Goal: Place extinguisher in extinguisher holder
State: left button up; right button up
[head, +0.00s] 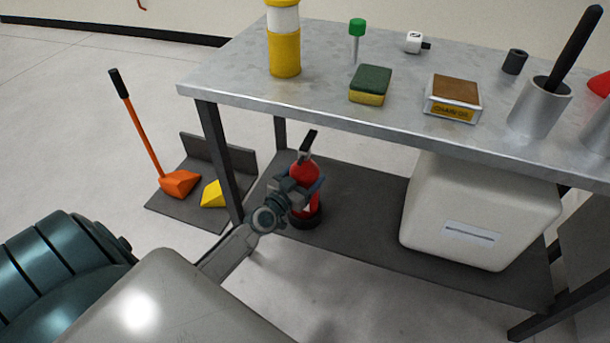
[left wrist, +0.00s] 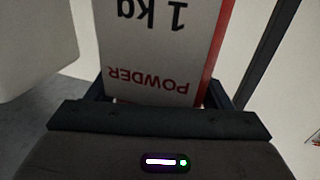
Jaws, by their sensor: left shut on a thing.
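A small red fire extinguisher (head: 306,172) with a black top stands roughly upright at the lower shelf, under the left part of the metal table. My left gripper (head: 297,190) is shut around its body and partly hides it. In the left wrist view the extinguisher's white label (left wrist: 155,45), reading "POWDER" and "1 kg" upside down, sits between the fingers. A dark round piece (head: 305,217) surrounds the extinguisher's foot at the shelf; it may be the holder. I cannot tell whether the foot is fully seated in it. My right gripper is out of view.
The metal tabletop (head: 235,82) overhangs the extinguisher, with a table leg (head: 217,150) close left. A large white container (head: 480,210) stands right on the lower shelf (head: 370,190). Shelf space between extinguisher and container is clear.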

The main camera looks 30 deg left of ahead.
pick_arm(q)
jog(key=shift+r, duration=0.15)
jog(key=o, duration=2)
jog(key=s, duration=1.2)
jog(key=shift+a, duration=0.15)
